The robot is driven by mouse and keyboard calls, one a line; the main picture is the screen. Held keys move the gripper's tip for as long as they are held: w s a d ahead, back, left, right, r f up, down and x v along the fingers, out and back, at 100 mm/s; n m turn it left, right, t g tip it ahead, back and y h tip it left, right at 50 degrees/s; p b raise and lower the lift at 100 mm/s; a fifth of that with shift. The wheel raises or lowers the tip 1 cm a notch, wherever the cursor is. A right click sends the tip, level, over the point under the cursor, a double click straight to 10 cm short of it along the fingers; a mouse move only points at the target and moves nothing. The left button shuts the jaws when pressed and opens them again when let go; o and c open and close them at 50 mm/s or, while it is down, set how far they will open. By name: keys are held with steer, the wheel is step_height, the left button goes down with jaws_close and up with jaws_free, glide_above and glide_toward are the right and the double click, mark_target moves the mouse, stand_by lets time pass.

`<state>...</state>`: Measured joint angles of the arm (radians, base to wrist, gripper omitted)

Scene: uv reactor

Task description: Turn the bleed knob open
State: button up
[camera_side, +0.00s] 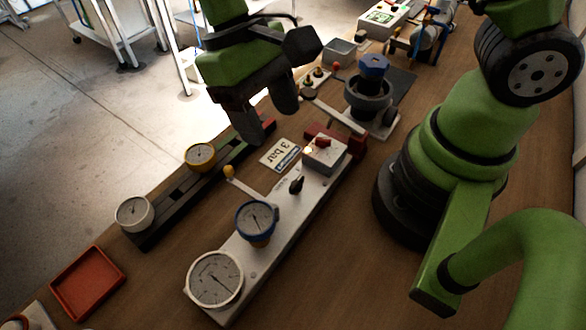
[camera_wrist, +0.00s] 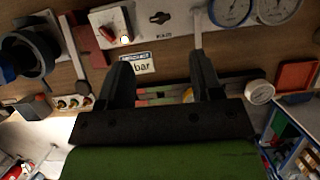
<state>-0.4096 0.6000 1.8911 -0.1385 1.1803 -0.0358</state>
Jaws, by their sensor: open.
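A white panel (camera_side: 235,285) on the bench carries a small black knob (camera_side: 296,184), also in the wrist view at the top (camera_wrist: 160,17). Its nearby lettering is too small to read, so I cannot confirm it is the bleed knob. A red knob (camera_side: 322,142) sits on a white box at the panel's far end; it shows in the wrist view (camera_wrist: 107,33). My gripper (camera_side: 264,116) is open and empty, above the bench near the "3 bar" card (camera_side: 281,155), apart from both knobs. Its spread fingers show in the wrist view (camera_wrist: 159,66).
A dark rail (camera_side: 175,215) with gauges lies alongside. A red tray (camera_side: 87,283) is at lower left. A blue-topped device (camera_side: 368,98) stands behind.

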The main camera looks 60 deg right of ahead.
mark_target(296, 181)
steer(key=x, duration=1)
steer(key=shift+f, duration=0.15)
steer(key=shift+c, duration=0.4)
steer(key=c, duration=0.9)
